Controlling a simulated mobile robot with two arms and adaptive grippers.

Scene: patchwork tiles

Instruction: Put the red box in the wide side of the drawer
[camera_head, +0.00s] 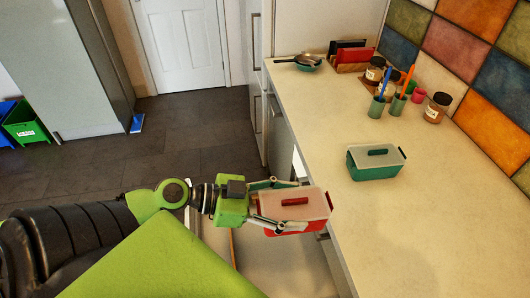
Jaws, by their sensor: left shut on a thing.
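The red box (318,206) has a pale lid with a red handle. My left gripper (288,208) is shut on it from the left, with one finger on its far side and one on its near side. It is held in the air beside the counter's left edge. Below it is what looks like the open drawer (275,266), with a pale floor and a thin brown divider (233,248) toward its left. The box and my arm hide much of the drawer. My right gripper is not in view.
A green box (374,171) with a pale lid stands on the counter (420,230). Farther back are cups with pens (397,104), jars (436,107), a pan (300,62) and a red item in a rack (354,56). The near counter is clear. Bins (25,124) stand at far left.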

